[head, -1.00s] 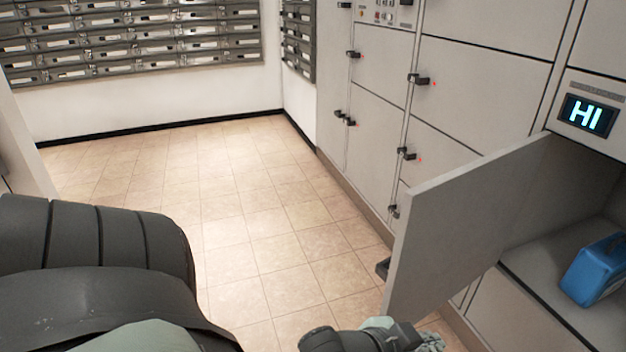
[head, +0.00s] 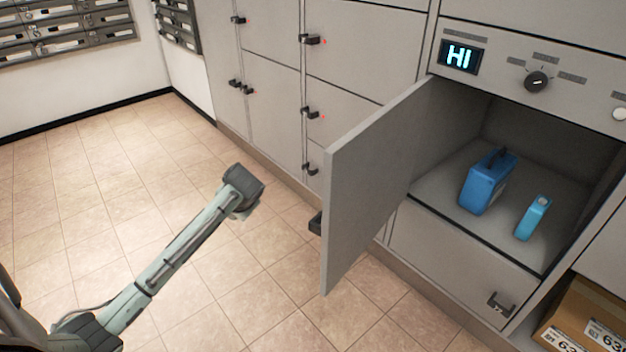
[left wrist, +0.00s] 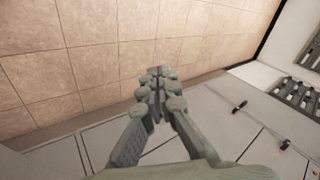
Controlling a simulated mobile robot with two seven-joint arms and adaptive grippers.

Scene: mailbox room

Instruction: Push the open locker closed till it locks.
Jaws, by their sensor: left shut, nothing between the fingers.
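The open locker door (head: 372,180) is a grey panel swung out toward me, its handle (head: 315,223) on the far left side. The locker compartment (head: 440,185) behind it stands open, holding a blue case (head: 487,183) and a smaller light blue container (head: 533,218). My left arm reaches in from the left in the head view and ends to the left of the door, apart from it. My left gripper (left wrist: 158,82) shows in the left wrist view with its fingers together and empty. My right gripper is out of view.
Closed lockers (head: 270,85) with black handles line the wall left of the door. Above the compartment are a lit "HI" display (head: 460,57) and a dial (head: 537,82). Cardboard boxes (head: 583,310) sit in a lower compartment at the right. The tiled floor (head: 90,180) is clear.

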